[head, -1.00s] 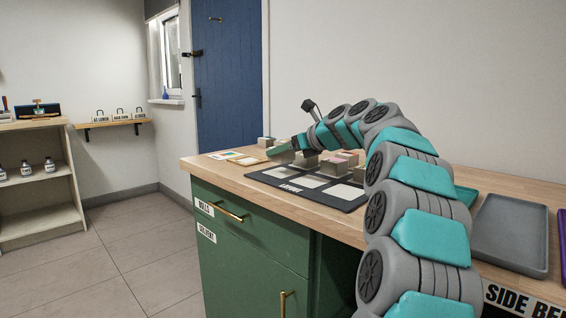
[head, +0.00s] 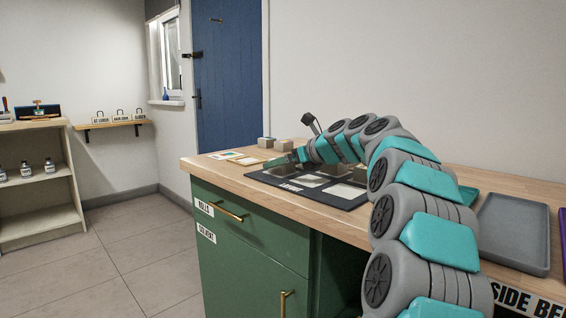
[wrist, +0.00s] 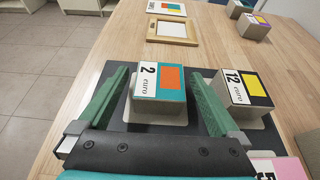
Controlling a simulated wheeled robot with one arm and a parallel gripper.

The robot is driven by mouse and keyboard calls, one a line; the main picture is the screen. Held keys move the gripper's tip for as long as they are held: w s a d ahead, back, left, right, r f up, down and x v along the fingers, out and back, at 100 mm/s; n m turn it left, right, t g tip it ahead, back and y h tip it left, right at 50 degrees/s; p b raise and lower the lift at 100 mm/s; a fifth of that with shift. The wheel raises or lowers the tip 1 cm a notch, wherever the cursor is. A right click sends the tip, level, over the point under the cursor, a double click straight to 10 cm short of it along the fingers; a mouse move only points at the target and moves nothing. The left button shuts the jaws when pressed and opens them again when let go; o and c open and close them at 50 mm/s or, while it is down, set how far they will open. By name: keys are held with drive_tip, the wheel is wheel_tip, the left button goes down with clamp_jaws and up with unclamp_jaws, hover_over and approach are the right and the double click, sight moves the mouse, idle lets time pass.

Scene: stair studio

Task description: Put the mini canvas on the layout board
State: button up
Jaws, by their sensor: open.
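The dark layout board (head: 335,195) with pale square pads lies on the wooden counter. A small wood-framed white panel (wrist: 172,32), which looks like the mini canvas, lies flat beyond the board in the wrist view. It also shows near the counter's left end in the head view (head: 249,161). My gripper (wrist: 160,76) is open and low over the board. Its green fingers stand on either side of a block labelled 2 euro (wrist: 160,82), with visible gaps. In the head view my gripper (head: 280,162) partly hides the blocks.
A block labelled 12 euro (wrist: 240,91) sits just right of my right finger. A pink-topped block (wrist: 275,168) is at the lower right. Two blocks (wrist: 254,26) stand at the far right. A printed card (wrist: 168,9) lies beyond the frame. A grey tray (head: 513,235) is on the counter's right.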

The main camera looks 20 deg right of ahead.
drive_tip(key=shift+s+r, duration=0.15)
drive_tip(key=shift+r, duration=0.05)
drive_tip(key=p+v, duration=0.1)
drive_tip(key=v, duration=1)
drive_tip(key=shift+s+d+r, duration=0.1)
drive_tip(key=shift+d+r, duration=0.05)
drive_tip(key=shift+s, duration=0.25)
